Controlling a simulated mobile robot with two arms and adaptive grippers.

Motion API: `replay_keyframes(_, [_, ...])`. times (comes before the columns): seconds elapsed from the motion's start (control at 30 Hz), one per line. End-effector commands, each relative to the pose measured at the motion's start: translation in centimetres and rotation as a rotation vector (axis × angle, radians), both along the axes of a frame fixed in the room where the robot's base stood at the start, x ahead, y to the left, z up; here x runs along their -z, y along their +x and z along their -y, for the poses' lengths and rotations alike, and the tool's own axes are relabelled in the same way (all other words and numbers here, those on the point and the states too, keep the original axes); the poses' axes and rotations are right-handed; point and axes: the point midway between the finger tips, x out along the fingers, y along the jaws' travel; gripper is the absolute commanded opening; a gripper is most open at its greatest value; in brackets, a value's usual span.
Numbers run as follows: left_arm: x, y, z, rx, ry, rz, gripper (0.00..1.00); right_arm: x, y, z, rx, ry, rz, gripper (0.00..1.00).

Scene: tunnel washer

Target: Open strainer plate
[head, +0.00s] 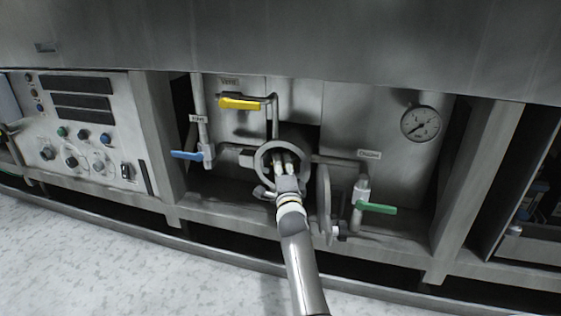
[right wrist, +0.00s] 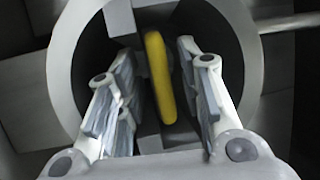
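The round strainer housing (head: 262,155) sits in the middle of the recess, its ring-shaped mouth facing me. A round plate (head: 324,195), seen nearly edge-on, stands swung out at the right of the mouth. My right gripper (head: 285,163) reaches into the mouth. In the right wrist view, its two fingers (right wrist: 156,75) are apart inside the ring (right wrist: 236,45). A yellow upright bar (right wrist: 160,78) lies between the fingers, with visible gaps on both sides. The inside behind it is dark. My left gripper is not in view.
A yellow valve handle (head: 240,103) is above left, a blue one (head: 186,155) at left, and a green one (head: 376,208) right of the plate. A gauge (head: 420,123) and control panel (head: 88,130) flank them. The floor (head: 120,265) in front is clear.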

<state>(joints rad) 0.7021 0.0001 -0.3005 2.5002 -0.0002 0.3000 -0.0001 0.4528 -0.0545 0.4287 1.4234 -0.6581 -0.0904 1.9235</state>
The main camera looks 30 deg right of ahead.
Motion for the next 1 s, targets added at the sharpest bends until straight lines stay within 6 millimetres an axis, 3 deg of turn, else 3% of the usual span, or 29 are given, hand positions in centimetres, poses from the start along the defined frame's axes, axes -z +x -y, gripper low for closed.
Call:
replay_keyframes(0.33, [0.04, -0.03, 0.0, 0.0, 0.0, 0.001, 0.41, -0.1, 0.04, 0.02, 0.001, -0.001, 0.0, 0.35])
replay_keyframes(0.6, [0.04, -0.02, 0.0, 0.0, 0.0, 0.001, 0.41, -0.19, 0.04, 0.02, 0.001, -0.003, 0.001, 0.0])
replay_keyframes(1.0, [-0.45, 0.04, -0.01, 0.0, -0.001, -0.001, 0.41, -0.64, -0.24, 0.29, 0.001, -0.009, 0.005, 0.0])
